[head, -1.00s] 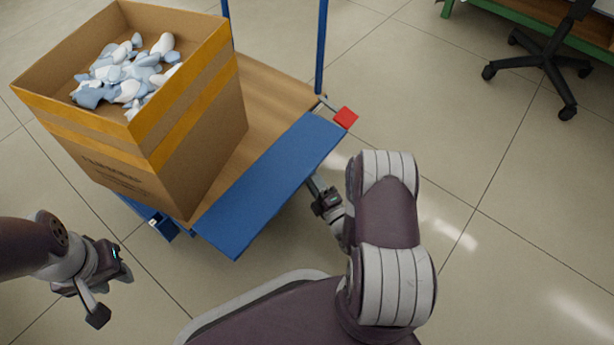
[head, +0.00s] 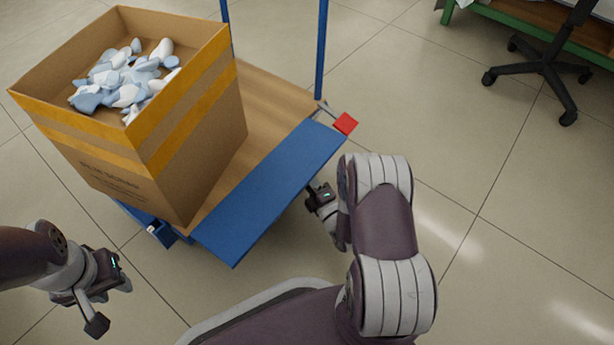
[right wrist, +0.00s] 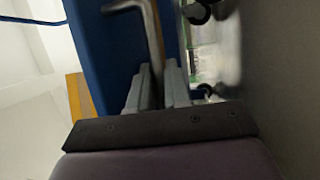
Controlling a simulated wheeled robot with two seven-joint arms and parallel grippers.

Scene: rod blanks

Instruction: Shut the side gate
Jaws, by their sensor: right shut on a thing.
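The side gate (head: 270,192) is a flat blue panel along the near side of a cart with a wooden deck (head: 275,92). It looks tilted outward from the deck; its exact angle is hard to tell. The right wrist view shows its blue face (right wrist: 98,55) and a bent grey metal handle (right wrist: 153,35). My right gripper (right wrist: 156,76) is shut on this handle. In the head view my right gripper (head: 321,194) is at the gate's outer edge, with its fingertips hidden. My left gripper (head: 112,303) is open and empty at the lower left, apart from the cart.
A cardboard box (head: 195,135) with yellow tape stands on the deck and holds blue and white pieces (head: 125,78). A red block (head: 345,123) is by the gate's far end. Blue posts (head: 322,50) rise behind. A black chair (head: 548,65) stands far right; floor between is clear.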

